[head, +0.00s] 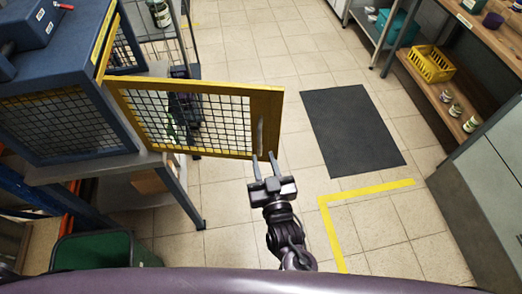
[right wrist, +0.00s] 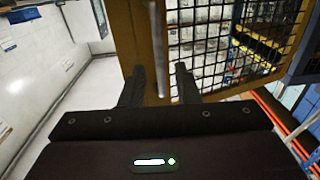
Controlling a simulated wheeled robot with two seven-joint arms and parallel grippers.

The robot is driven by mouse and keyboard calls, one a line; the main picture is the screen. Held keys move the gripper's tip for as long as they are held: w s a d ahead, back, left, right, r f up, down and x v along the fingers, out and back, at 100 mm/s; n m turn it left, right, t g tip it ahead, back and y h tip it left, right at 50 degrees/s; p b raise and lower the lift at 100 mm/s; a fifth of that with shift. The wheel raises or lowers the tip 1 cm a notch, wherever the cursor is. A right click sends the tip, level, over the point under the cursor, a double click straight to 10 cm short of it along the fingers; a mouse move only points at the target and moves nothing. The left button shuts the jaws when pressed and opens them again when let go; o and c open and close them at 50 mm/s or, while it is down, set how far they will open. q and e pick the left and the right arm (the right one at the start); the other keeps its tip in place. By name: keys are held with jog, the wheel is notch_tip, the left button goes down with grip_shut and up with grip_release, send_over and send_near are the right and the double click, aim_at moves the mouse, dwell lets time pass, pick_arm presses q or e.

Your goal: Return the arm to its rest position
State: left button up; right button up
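My right gripper (head: 264,157) is open, with its two fingers spread, low in the middle of the head view. It points at the free edge of a yellow-framed mesh door (head: 268,105), which stands swung out from a blue mesh cabinet (head: 90,88). The door's upright handle (head: 261,131) is just beyond the fingertips. In the right wrist view, the handle (right wrist: 158,50) lines up with the gap between the open fingers (right wrist: 159,77). No contact with the handle shows, and nothing is gripped. My left gripper is not clearly seen.
A dark mat (head: 350,130) and yellow floor tape (head: 370,191) lie right of the gripper. Shelves with a yellow basket (head: 431,64) and jars stand at the right. A green bin (head: 97,252) is at lower left. Tiled floor is open around the gripper's right side.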

jog(key=shift+v, duration=0.8)
jog(key=s+d+f+g+h+b, duration=0.1)
jog(key=s+d+f+g, duration=0.2)
jog(key=f, duration=0.8)
jog(key=s+d+f+n+g, duration=0.1)
jog(key=s+d+f+g, duration=0.25)
jog(key=f, duration=0.75)
jog(key=s+d+f+g+h+b, duration=0.1)
jog(key=s+d+f+g, duration=0.15)
jog(key=f, duration=0.85)
jog(key=s+d+f+g+h, duration=0.1)
jog(key=s+d+f+g, duration=0.1)
jog(key=s+d+f, duration=0.2)
jog(key=s+d+f+m+g, duration=0.1)
jog(key=s+d+f+g, duration=0.2)
jog(key=s, duration=0.8)
jog(key=s+d+f+g+h, duration=0.1)
jog(key=s+d+f+g, duration=0.1)
jog(key=s+d+f, duration=0.5)
notch_tip(320, 180, down, 2)
jog(key=shift+s+d+f+m+h+b, duration=0.15)
jog(key=shift+s+d+m+h+b, duration=0.1)
jog(key=shift+s+m+h+b, duration=0.1)
